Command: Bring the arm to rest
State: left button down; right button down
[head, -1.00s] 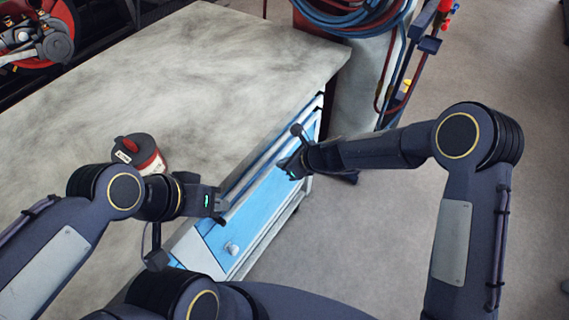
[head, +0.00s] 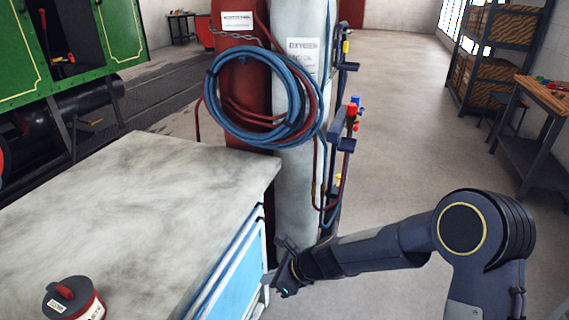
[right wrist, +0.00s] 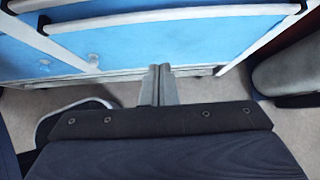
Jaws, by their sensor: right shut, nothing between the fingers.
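My right gripper (head: 277,280) is in the lower middle of the head view, close to the blue-fronted side of the grey-topped cabinet (head: 120,205). In the right wrist view its two fingers (right wrist: 160,84) are together with nothing between them. They point toward the lower part of the cabinet's blue drawer fronts (right wrist: 150,52); I cannot tell if they touch. My right arm comes in from the right, bent at the elbow. My left gripper is not in view.
A round red and grey container (head: 75,300) stands on the worktop. Gas cylinders (head: 297,150) with a coiled blue hose (head: 262,97) stand just behind my right gripper. Open floor (head: 400,130) lies to the right. A shelf rack (head: 497,62) and a bench (head: 535,135) stand farther right.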

jog(key=s+d+r+n+p, duration=0.1)
jog(key=s+d+r+n, duration=0.2)
jog(key=d+r, duration=0.25)
jog(key=s+d+r+n+t+p, duration=0.1)
jog(key=s+d+r+n, duration=0.25)
jog(key=r, duration=0.35)
jog(key=s+d+r+n+p, duration=0.1)
jog(key=s+d+r+n, duration=0.1)
jog(key=d+r+n, duration=0.3)
jog(key=s+d+r+n+t+h+p, duration=0.1)
jog(key=s+d+n+h, duration=0.3)
jog(key=s+d+n, duration=0.4)
jog(key=s+d+r+p, duration=0.1)
jog(key=s+d, duration=0.3)
jog(key=s, duration=0.4)
jog(key=shift+s+d+r+t+h+p, duration=0.2)
jog(key=shift+d+r+t+h+p, duration=0.05)
jog(key=shift+r+t+h+p, duration=0.15)
